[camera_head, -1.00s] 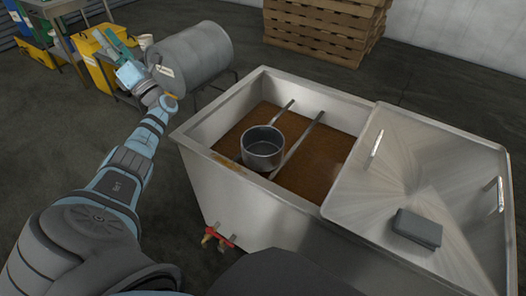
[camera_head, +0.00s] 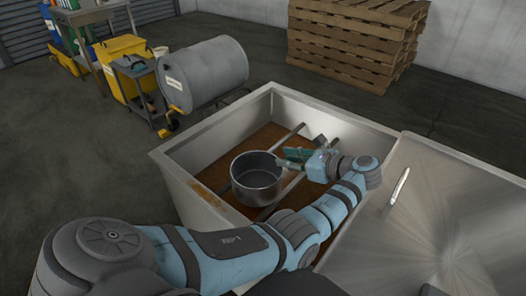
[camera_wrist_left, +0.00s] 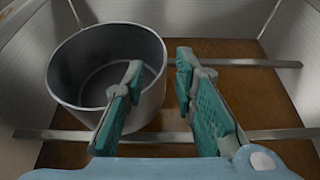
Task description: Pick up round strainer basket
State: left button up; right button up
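The round strainer basket (camera_head: 257,185) is a grey metal pot-like vessel, upright on two metal bars inside the open tank. In the left wrist view the basket (camera_wrist_left: 85,112) fills the left side, and its inside looks empty. My left gripper (camera_head: 287,159) is at the basket's far right rim, reaching in from the right. In the wrist view its two green-padded fingers (camera_wrist_left: 158,68) are apart with nothing clamped. The left finger overlaps the basket's right side; the right finger is outside it. I cannot tell whether either touches. My right gripper is not in view.
The steel tank (camera_head: 178,172) has high walls around the basket and brown liquid or floor below the bars. Its lid (camera_head: 430,215) with a handle covers the right part. A grey drum (camera_head: 205,72), yellow bins and pallets (camera_head: 355,32) stand behind.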

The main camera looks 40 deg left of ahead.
aim_at(271, 157)
pick_arm(q)
jog(key=x, duration=0.6)
jog(key=shift+s+a+f+b, duration=0.15)
jog(key=shift+a+f+b, duration=0.05)
jog(key=shift+a+b, duration=0.15)
grip_shut()
